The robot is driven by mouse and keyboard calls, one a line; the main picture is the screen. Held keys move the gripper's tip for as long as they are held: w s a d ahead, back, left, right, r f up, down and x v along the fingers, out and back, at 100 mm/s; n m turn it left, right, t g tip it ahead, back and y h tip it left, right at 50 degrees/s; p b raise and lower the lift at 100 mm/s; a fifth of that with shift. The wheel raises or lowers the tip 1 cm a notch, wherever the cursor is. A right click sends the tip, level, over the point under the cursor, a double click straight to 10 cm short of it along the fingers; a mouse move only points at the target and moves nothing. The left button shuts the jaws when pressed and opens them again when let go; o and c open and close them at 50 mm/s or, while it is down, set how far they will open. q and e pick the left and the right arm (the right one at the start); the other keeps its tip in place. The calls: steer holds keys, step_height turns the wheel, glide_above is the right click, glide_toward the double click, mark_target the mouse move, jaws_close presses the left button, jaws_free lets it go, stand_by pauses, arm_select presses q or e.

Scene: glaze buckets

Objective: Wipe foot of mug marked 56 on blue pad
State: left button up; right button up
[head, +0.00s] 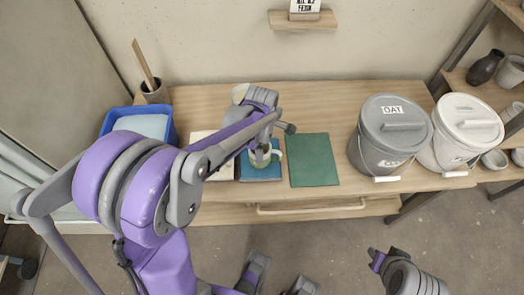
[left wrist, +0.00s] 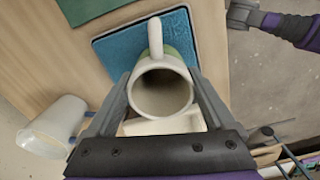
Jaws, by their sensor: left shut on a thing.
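My left gripper (head: 263,146) is shut on a mug (head: 262,159) with a cream top and a green lower part. In the left wrist view the mug (left wrist: 163,90) sits between the fingers, opening toward the camera, handle pointing away. It is over the blue pad (head: 246,173), which also shows in the left wrist view (left wrist: 112,62). I cannot tell whether its foot touches the pad. Its foot and any number on it are hidden. My right gripper (head: 376,258) is low, off the table's front edge; its jaws cannot be made out.
A green mat (head: 313,160) lies right of the pad, a cream pad (head: 199,138) left. A pale mug (head: 240,91) stands behind. A blue bin (head: 171,131) stands at left. A grey bucket (head: 370,150) and a white bucket (head: 470,108) stand at right.

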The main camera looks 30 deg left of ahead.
arm_select(q)
steer(key=shift+w+a, duration=0.45)
steer(key=shift+w, duration=0.3)
steer(key=shift+w+a, duration=0.5)
steer(key=shift+w, duration=0.25)
steer(key=shift+w+a, duration=0.45)
steer(key=shift+w, duration=0.3)
steer(key=shift+s+d, duration=0.6)
steer(key=shift+s, duration=0.4)
steer(key=shift+s+d, duration=0.65)
steer(key=shift+s, duration=0.4)
steer(key=shift+s+d, duration=0.6)
steer(key=shift+s, duration=0.4)
step_height(320, 180, up, 7)
steer(key=p, duration=0.4)
steer(key=shift+p, duration=0.4)
